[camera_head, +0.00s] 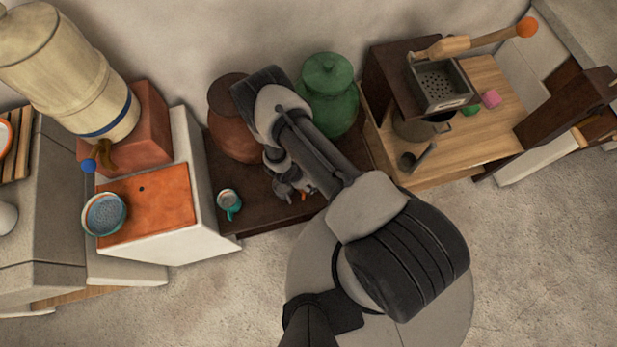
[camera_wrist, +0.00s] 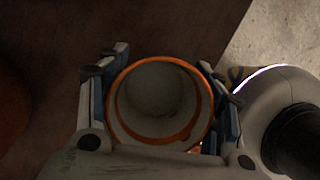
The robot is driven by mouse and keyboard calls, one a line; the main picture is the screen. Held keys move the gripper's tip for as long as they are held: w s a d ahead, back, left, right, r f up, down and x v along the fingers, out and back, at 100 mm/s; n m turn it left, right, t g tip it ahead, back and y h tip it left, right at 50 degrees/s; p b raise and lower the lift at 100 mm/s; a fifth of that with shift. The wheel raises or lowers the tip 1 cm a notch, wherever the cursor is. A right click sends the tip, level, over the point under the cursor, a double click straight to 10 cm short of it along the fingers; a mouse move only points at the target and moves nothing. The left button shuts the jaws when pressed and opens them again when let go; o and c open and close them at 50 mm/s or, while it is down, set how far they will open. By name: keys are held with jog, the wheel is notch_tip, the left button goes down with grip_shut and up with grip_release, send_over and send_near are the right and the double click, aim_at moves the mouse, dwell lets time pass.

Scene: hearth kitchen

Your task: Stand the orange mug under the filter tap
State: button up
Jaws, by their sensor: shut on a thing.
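The orange mug (camera_wrist: 160,103) shows in the wrist view as a round opening with an orange rim and a pale, empty inside. My gripper (camera_wrist: 163,90) is shut on it, one finger on each side. In the head view my gripper (camera_head: 291,188) is over the dark brown low table, and only a sliver of the orange mug (camera_head: 304,195) shows past it. I cannot tell whether the mug touches the table. The filter tap (camera_head: 104,154), brownish with a blue knob, is at the base of a cream cylinder filter (camera_head: 68,72) at upper left.
A terracotta block (camera_head: 150,128) supports the filter. An orange-topped counter (camera_head: 150,205) lies in front, with a speckled bowl (camera_head: 104,214) at its left edge. A teal mug (camera_head: 229,203) stands on the low table (camera_head: 262,216). Brown (camera_head: 232,130) and green (camera_head: 329,93) jars stand behind.

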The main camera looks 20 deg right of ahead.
jog(key=shift+f+b, duration=1.2)
jog(key=shift+f, duration=1.85)
jog(key=shift+f, duration=0.1)
jog(key=shift+f, duration=0.15)
jog(key=o, duration=1.1)
jog(key=shift+o, duration=0.2)
